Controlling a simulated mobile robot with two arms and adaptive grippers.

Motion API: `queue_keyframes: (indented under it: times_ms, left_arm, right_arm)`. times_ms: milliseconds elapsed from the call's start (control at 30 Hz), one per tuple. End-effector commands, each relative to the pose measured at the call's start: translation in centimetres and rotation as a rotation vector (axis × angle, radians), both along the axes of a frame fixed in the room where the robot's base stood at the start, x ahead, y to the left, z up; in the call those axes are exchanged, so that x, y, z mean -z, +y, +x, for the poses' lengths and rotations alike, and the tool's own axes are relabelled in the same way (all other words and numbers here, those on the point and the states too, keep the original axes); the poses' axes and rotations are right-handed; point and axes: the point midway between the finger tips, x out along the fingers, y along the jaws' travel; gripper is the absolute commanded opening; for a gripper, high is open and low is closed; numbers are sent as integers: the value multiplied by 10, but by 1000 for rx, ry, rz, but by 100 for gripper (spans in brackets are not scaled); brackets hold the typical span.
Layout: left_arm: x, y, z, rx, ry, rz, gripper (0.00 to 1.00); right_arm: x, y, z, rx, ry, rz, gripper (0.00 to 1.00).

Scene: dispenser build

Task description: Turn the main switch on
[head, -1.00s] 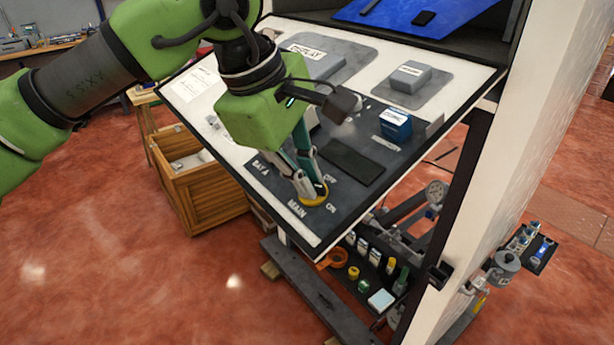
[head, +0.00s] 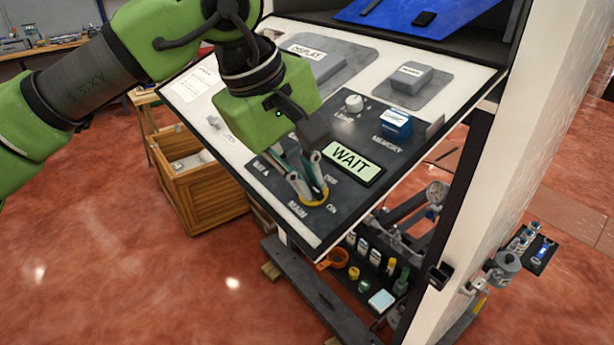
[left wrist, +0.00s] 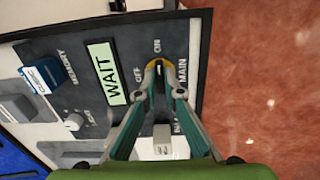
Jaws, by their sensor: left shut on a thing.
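The main switch (head: 316,203) sits near the lower corner of the tilted control panel (head: 345,205), with a yellow ring at its base and the labels MAIN, ON and OFF around it. My left gripper (head: 313,194) is shut on its knob, and the fingers hide most of the knob. In the left wrist view, the gripper (left wrist: 160,72) has its fingertips closed at the switch's yellow ring (left wrist: 151,66). The display (head: 352,162) beside it is lit pale green and reads WAIT; it also shows in the left wrist view (left wrist: 106,75). My right gripper is not in view.
A white knob (head: 353,103) and a blue memory block (head: 396,122) are farther up the panel. A wooden crate (head: 205,190) stands on the floor at left. Below the panel is a shelf with several small items. A white cabinet wall (head: 510,130) rises at right.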

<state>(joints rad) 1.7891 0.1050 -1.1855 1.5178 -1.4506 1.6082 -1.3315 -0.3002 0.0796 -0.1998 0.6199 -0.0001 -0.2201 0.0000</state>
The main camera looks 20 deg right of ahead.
Motion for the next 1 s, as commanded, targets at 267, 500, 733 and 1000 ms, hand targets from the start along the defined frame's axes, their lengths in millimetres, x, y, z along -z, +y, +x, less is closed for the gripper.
queue_keyframes:
  times_ms: [267, 500, 733, 1000]
  left_arm:
    - [-2, 0, 0, 0, -3, -3, 24]
    - [-1, 0, 0, 0, -2, -2, 25]
    - [-10, 3, 0, -2, -3, -1, 25]
    - [-59, 22, -6, -2, -5, -4, 25]
  right_arm:
    - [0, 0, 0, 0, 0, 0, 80]
    - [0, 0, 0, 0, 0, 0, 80]
    - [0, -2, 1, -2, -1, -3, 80]
    - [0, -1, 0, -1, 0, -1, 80]
